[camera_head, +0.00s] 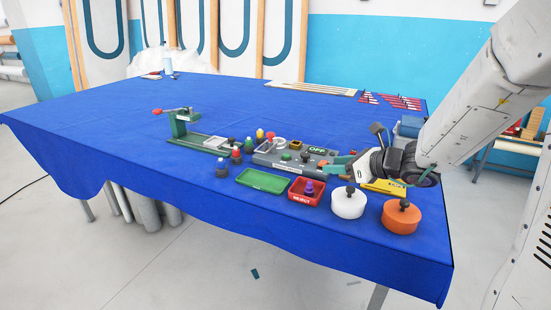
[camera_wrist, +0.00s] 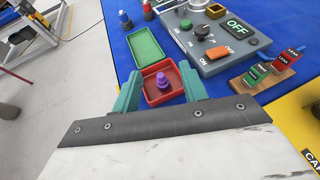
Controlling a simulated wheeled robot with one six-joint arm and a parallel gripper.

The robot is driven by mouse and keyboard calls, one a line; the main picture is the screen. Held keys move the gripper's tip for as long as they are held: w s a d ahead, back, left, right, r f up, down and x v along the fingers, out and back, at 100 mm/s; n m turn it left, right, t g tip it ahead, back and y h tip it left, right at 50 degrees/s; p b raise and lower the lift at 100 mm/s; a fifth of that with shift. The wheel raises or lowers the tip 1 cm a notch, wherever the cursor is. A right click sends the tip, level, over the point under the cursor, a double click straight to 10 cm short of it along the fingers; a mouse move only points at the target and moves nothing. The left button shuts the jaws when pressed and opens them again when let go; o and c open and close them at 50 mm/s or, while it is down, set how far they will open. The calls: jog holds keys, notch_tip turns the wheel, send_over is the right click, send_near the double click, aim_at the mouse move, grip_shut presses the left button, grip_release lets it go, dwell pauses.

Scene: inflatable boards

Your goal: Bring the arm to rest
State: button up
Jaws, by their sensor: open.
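My gripper (camera_head: 334,167) is at the end of my arm, low over the right part of the blue table (camera_head: 175,102) in the head view. In the wrist view its two teal fingers (camera_wrist: 160,77) are apart, with nothing held between them. Beyond and between the fingers lies a red tray (camera_wrist: 152,97) with a purple stepped piece (camera_wrist: 163,82) in it. The tray also shows in the head view (camera_head: 294,194), left of my gripper. I cannot tell the exact height of the fingers above the table.
A grey control box (camera_wrist: 195,42) with an OFF sign and an empty green tray (camera_wrist: 146,47) are close by. A white disc (camera_head: 348,206) and an orange disc (camera_head: 399,220) stand near the front edge. A green clamp stand (camera_head: 178,126) is further left. The table's far left is mostly clear.

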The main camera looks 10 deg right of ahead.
jog(key=s+a+n+g, duration=0.4)
jog(key=s+n+g, duration=0.1)
jog(key=s+n, duration=0.4)
jog(key=s+a+n+g, duration=0.3)
jog(key=s+n+g, duration=0.1)
jog(key=s+n, duration=0.45)
jog(key=s+d+r+n+h, duration=0.3)
jog(key=s+n+h, duration=0.1)
jog(key=s, duration=0.3)
jog(key=s+d+r+n+h, duration=0.2)
jog(key=s+r+n+h, duration=0.1)
jog(key=s+n, duration=0.4)
jog(key=shift+s+d+r+h, duration=0.15)
jog(key=shift+s+d+h, duration=0.3)
jog(key=shift+h, duration=0.15)
